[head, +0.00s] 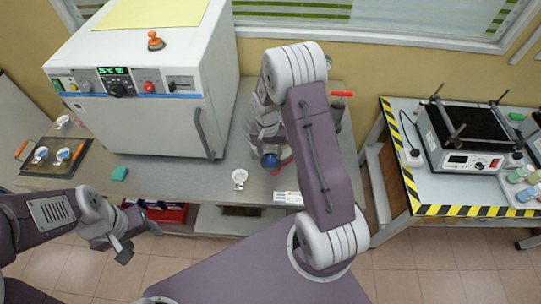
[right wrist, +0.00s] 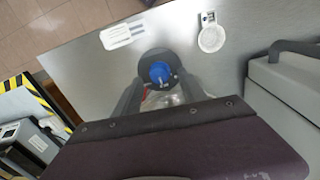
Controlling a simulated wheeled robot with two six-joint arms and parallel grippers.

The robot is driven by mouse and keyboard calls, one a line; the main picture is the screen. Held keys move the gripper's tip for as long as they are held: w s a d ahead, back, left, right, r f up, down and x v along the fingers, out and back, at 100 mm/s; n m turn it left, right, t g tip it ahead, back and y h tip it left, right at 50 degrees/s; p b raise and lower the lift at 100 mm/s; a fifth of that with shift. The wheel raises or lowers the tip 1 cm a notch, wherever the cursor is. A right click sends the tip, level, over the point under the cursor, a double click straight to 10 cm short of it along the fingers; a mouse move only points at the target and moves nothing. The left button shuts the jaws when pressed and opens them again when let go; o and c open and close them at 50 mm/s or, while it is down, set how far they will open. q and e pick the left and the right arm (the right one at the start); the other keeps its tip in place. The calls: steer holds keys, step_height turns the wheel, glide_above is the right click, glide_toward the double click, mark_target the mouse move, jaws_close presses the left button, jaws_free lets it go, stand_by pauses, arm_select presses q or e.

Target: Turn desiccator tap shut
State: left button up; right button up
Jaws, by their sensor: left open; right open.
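The desiccator is mostly hidden under my right arm and gripper. A blue knob (right wrist: 160,72) on a dark round part shows between the right gripper's fingers; it also shows in the head view (head: 270,161). Clear glass (right wrist: 163,99) shows just beside it. My right gripper (right wrist: 160,82) is open, its two dark fingers on either side of this part; I cannot tell whether they touch it. A red bar (head: 342,93) sticks out to the right behind my right arm; I cannot tell what it belongs to. My left gripper (head: 124,248) is open and empty, low in front of the bench.
A large white oven (head: 150,90) stands left on the grey bench (head: 215,190).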

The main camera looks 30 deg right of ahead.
mark_target(269, 158)
step_height(269, 158, up, 7)
steer(key=b, duration=0.1)
steer(key=shift+w, duration=0.15)
steer(key=shift+a, duration=0.1)
steer(key=s+a+f+n+t+b, duration=0.1)
steer(key=s+a+f+n+b, duration=0.2)
steer(key=s, duration=1)
steer(key=a+n+b, duration=0.2)
steer(key=a+n, duration=0.1)
steer(key=a, duration=0.1)
steer(key=shift+s+a+n+t+y, duration=0.3)
steer(key=shift+s+a+n+y, duration=0.05)
steer(key=shift+n+y, duration=0.05)
